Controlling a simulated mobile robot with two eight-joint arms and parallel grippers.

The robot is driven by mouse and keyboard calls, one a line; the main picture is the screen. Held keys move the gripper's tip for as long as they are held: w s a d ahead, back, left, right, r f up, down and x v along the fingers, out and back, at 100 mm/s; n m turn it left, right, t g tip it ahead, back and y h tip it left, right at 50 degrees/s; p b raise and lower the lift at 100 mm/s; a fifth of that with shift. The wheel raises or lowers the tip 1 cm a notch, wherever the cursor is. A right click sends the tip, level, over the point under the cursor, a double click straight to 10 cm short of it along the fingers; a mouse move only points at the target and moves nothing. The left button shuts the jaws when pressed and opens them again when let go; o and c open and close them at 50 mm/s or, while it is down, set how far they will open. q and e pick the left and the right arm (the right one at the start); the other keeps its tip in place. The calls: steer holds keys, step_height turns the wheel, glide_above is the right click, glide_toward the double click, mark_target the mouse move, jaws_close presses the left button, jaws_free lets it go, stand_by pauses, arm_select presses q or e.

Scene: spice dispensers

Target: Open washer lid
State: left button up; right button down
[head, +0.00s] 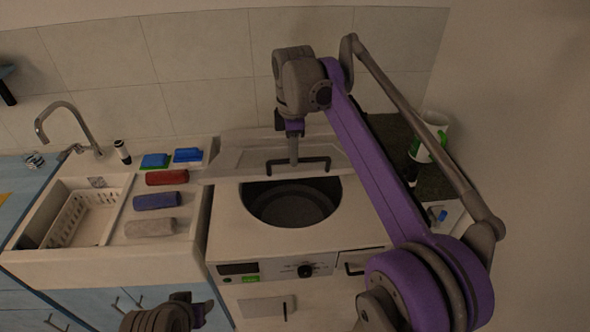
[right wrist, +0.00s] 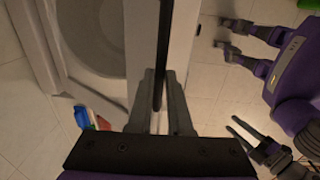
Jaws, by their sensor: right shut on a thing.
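The washer (head: 290,244) is white, with a round dark drum opening (head: 292,204) on its top that is uncovered. Its white lid (head: 231,164) stands raised at the back and carries a black bar handle (head: 313,161). My right gripper (head: 294,156) reaches down from above and is shut on this handle. In the right wrist view its fingers (right wrist: 160,108) sit on either side of the black handle (right wrist: 163,45). My left gripper (head: 198,312) is low in front of the washer, seen only in part. In the right wrist view its two thin fingers (right wrist: 241,129) stand apart, empty.
Left of the washer is a white sink (head: 95,262) with a basket (head: 70,218), a faucet (head: 62,112) and rolled towels (head: 157,200). Sponges (head: 188,155) lie behind them. A white and green container (head: 432,130) stands on the right-hand counter.

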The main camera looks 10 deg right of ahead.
steer(key=w+r, duration=0.4)
steer(key=shift+w+r+p, duration=0.3)
steer(key=shift+w, duration=0.05)
stand_by(0.5)
